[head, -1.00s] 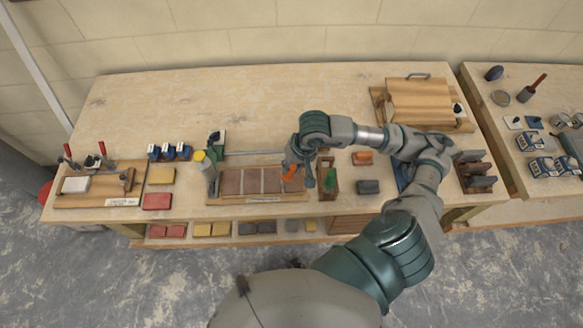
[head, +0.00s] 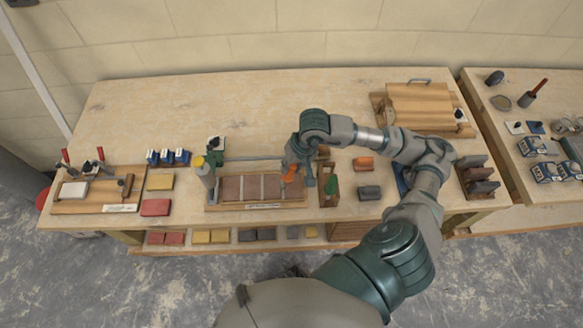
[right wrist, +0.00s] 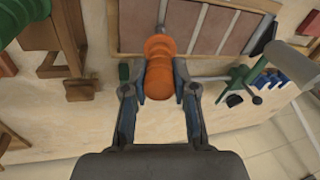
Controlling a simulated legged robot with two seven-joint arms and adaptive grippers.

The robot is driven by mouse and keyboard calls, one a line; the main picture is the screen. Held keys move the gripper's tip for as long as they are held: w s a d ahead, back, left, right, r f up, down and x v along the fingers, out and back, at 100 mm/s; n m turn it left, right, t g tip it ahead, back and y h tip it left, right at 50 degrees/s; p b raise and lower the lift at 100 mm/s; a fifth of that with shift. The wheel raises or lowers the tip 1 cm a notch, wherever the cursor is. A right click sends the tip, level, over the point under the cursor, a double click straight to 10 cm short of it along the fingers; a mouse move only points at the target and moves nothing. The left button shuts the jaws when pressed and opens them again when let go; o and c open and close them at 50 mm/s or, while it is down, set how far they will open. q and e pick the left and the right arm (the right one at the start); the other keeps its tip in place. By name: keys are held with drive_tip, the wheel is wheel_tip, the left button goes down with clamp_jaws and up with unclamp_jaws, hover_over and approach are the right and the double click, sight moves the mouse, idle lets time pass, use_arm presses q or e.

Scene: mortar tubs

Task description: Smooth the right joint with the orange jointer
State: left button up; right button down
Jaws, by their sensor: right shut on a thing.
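The orange jointer (head: 290,173) is held in my right gripper (head: 304,180). In the right wrist view the jaws (right wrist: 161,84) are closed around its orange handle (right wrist: 160,62). Its grey metal tip points at the brick panel, near the pale joint at the panel's right end in the head view. I cannot tell whether the tip touches the joint. The wooden panel frame (head: 225,205) holds several brown bricks with pale joints between them; it also shows in the right wrist view (right wrist: 200,57). My left gripper is not in view.
Orange (head: 363,163) and grey (head: 369,192) blocks lie farther right. The table behind is mostly clear.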

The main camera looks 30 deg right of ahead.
drive_tip(key=shift+w+d, duration=0.3)
drive_tip(key=shift+w, duration=0.15)
drive_tip(key=shift+w, duration=0.1)
drive_tip(key=shift+w+d+b, duration=0.35)
drive_tip(key=shift+w+b, duration=0.1)
drive_tip(key=shift+b, duration=0.2)
drive_tip(key=shift+w+d+b, duration=0.35)
drive_tip(key=shift+w+d, duration=0.05)
drive_tip(key=shift+w, duration=0.35)
